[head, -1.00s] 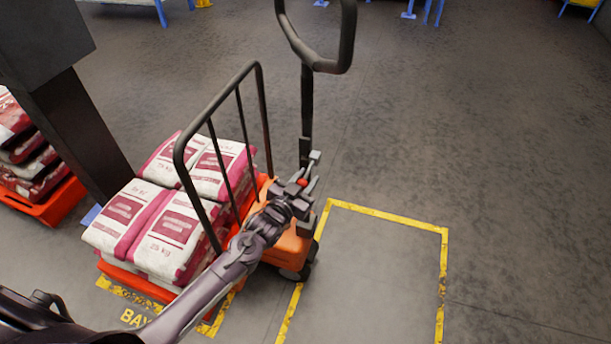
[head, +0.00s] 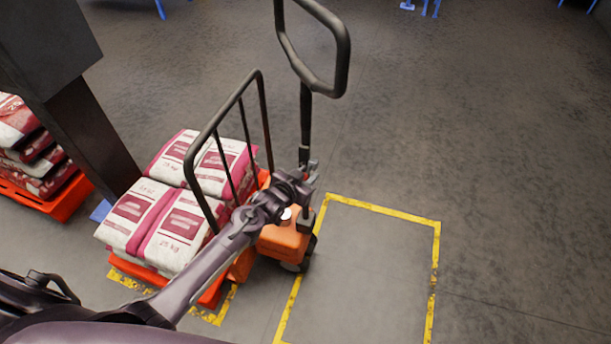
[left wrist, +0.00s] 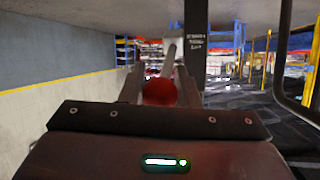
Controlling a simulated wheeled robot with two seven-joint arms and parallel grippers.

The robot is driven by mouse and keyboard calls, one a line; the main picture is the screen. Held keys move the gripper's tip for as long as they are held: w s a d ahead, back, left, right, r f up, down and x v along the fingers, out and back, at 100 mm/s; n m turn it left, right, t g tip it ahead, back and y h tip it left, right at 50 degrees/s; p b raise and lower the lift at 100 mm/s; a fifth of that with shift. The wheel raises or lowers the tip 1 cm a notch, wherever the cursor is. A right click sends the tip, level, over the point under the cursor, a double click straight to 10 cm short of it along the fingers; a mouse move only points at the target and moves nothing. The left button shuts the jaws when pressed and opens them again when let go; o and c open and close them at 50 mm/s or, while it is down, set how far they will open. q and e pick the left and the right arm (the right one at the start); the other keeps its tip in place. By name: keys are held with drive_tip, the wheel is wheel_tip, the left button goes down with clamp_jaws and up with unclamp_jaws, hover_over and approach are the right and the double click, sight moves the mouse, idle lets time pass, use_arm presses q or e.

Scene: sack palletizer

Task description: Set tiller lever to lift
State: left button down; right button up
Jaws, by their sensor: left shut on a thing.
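The pallet truck (head: 284,241) is orange, with a black tiller (head: 306,120) that rises to a loop handle (head: 343,62). My left gripper (head: 307,178) is at the base of the tiller, in front of the small grey lever parts there. In the left wrist view a round red knob (left wrist: 160,92) sits between the two fingers, and the gripper is shut on it. The lever's exact position cannot be told. My right gripper is not in view.
White and maroon sacks (head: 180,222) lie on the truck's forks behind a black rail frame (head: 209,130). More sacks (head: 38,165) stand on a red pallet at the left, near a dark column (head: 92,135). The yellow-outlined floor bay (head: 360,270) at right is empty.

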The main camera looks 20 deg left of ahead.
use_arm(q)
drive_tip(key=shift+w+r, duration=0.25)
drive_tip(key=shift+r, duration=0.2)
drive_tip(key=c, duration=1.4)
unclamp_jaws()
drive_tip(key=shift+c, duration=0.2)
drive_tip(key=o, duration=0.3)
drive_tip(key=shift+s+f, duration=0.1)
drive_tip(key=shift+f, duration=0.1)
drive_tip(key=shift+o, duration=0.2)
drive_tip(key=shift+s, duration=0.1)
drive_tip(key=v, duration=0.7)
drive_tip(key=shift+s+r+b, duration=0.2)
drive_tip(key=shift+s+b, duration=0.05)
drive_tip(key=shift+b, duration=0.05)
drive_tip(key=shift+a, duration=0.15)
